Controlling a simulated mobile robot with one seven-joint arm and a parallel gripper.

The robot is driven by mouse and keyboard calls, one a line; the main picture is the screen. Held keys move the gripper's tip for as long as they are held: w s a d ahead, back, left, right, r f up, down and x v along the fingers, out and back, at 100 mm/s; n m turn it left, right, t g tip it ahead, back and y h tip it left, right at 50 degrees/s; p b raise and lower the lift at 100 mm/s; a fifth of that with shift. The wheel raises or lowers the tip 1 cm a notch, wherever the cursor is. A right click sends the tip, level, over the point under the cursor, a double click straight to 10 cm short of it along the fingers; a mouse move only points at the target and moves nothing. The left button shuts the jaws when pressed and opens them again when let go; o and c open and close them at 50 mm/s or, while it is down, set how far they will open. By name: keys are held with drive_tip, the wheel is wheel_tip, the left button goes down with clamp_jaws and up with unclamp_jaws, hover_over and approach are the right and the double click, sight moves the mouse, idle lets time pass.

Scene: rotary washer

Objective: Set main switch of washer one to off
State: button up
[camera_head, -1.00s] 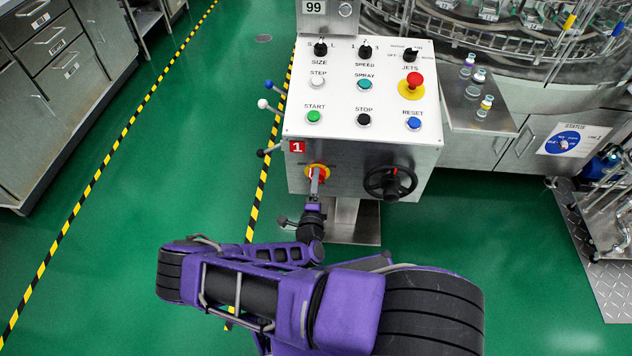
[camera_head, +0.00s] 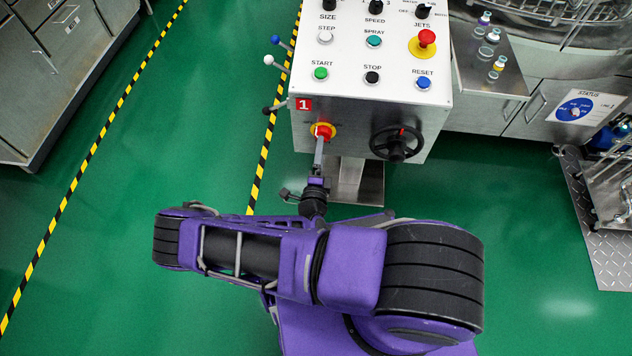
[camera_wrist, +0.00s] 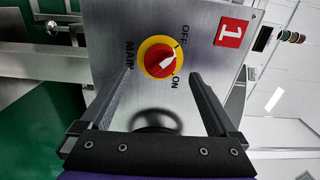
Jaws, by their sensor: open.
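The main switch (camera_wrist: 161,59) is a red knob on a yellow ring, with MAIN, OFF and ON labels around it. Its white pointer is angled toward the label side, between OFF and ON; I cannot tell which it is set to. In the head view the switch (camera_head: 323,131) is on the front face of the washer panel (camera_head: 350,118), below the red "1" tag (camera_head: 304,104). My gripper (camera_head: 320,143) is in front of it, partly covering it. In the wrist view my gripper (camera_wrist: 161,73) is open, with its fingers apart on either side of the knob. Contact cannot be told.
A black handwheel (camera_head: 397,143) sticks out right of the switch. Levers with blue, white and black knobs are on the panel's left side. A red emergency button (camera_head: 423,43) and several push buttons are on top. Green floor (camera_head: 540,220) is clear at right.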

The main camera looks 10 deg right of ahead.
drive_tip(key=v, duration=1.2)
drive_tip(key=shift+s+p, duration=0.35)
